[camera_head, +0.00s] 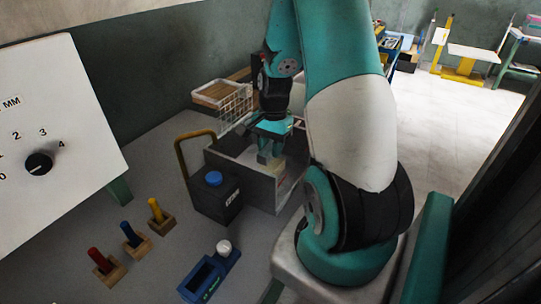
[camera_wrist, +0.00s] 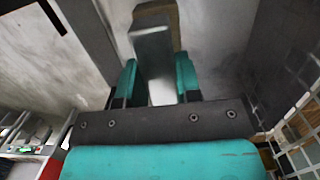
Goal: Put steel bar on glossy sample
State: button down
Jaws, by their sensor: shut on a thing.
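My gripper (camera_head: 271,134) is lowered at a grey open-topped box (camera_head: 262,190). In the wrist view my gripper (camera_wrist: 157,82) has its two teal fingers on either side of a grey metallic block, which looks like the steel bar (camera_wrist: 152,48). The bar also shows below the fingers in the head view (camera_head: 266,157). A brownish block (camera_wrist: 157,10) shows just beyond the bar's far end; whether they touch is unclear. I cannot single out the glossy sample; the box's inside is partly hidden by my gripper and the box wall.
A dark box with a blue knob (camera_head: 214,179) and a brass-coloured handle stands against the grey box. A wire basket (camera_head: 236,106) is behind. Red, blue and yellow pegs (camera_head: 131,236) on wooden blocks and a blue holder (camera_head: 206,277) stand in front. A dial panel (camera_head: 52,135) is left.

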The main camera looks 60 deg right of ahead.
aim_at(270, 157)
jog(key=shift+f, duration=1.55)
jog(key=shift+f, duration=0.1)
jog(key=c, duration=0.8)
grip_release()
